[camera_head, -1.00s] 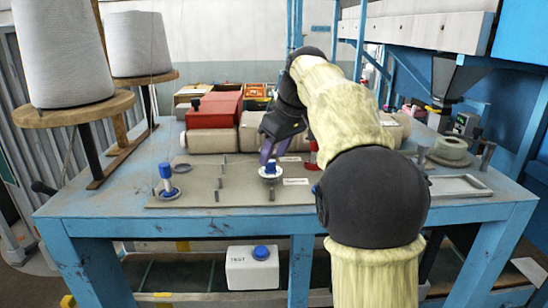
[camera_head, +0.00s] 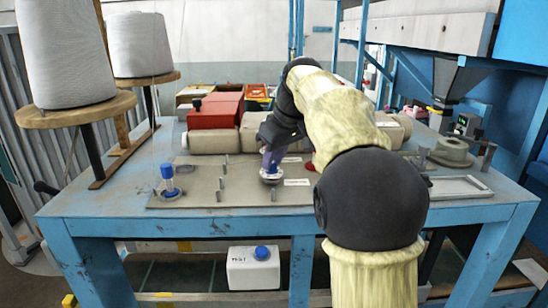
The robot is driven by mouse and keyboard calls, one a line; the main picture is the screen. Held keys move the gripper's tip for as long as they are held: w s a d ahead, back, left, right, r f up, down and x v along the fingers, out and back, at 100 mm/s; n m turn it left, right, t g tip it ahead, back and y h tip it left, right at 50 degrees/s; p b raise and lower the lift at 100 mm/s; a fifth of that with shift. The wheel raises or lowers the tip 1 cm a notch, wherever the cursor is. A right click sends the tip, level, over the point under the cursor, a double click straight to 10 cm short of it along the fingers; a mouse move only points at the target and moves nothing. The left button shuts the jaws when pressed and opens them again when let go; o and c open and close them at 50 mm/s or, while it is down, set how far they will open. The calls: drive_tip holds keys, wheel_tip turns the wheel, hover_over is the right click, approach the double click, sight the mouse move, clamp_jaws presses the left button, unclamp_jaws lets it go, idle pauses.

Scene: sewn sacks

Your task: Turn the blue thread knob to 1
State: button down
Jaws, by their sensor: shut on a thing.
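A small knob with a blue top and a pale round base (camera_head: 271,178) stands on the grey plate in the middle of the blue table. My gripper (camera_head: 271,165) points down at it from above, with its purple fingers shut on the knob. The fingers hide most of the blue top. The dial marks and the knob's setting are too small to read. A white label (camera_head: 297,182) lies just right of the knob.
Several short grey pins stand on the plate (camera_head: 240,196) around the knob. A red part (camera_head: 311,166) is partly hidden behind my arm. Sacks and a red box (camera_head: 214,112) lie behind. Thread cones (camera_head: 66,58) stand at left. A metal frame (camera_head: 460,187) lies at right.

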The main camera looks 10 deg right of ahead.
drive_tip(key=shift+a+r+m+t+h, duration=0.1)
drive_tip(key=shift+m+t+h, duration=0.2)
drive_tip(key=shift+m, duration=0.75)
drive_tip(key=shift+a+m+t+h, duration=0.1)
drive_tip(key=shift+m+h, duration=0.3)
drive_tip(key=shift+m, duration=0.65)
drive_tip(key=c, duration=1.2)
unclamp_jaws()
drive_tip(key=shift+d, duration=0.1)
drive_tip(key=shift+c, duration=0.2)
drive_tip(key=p+v, duration=0.2)
drive_tip(key=v, duration=1.5)
drive_tip(key=shift+r, duration=0.2)
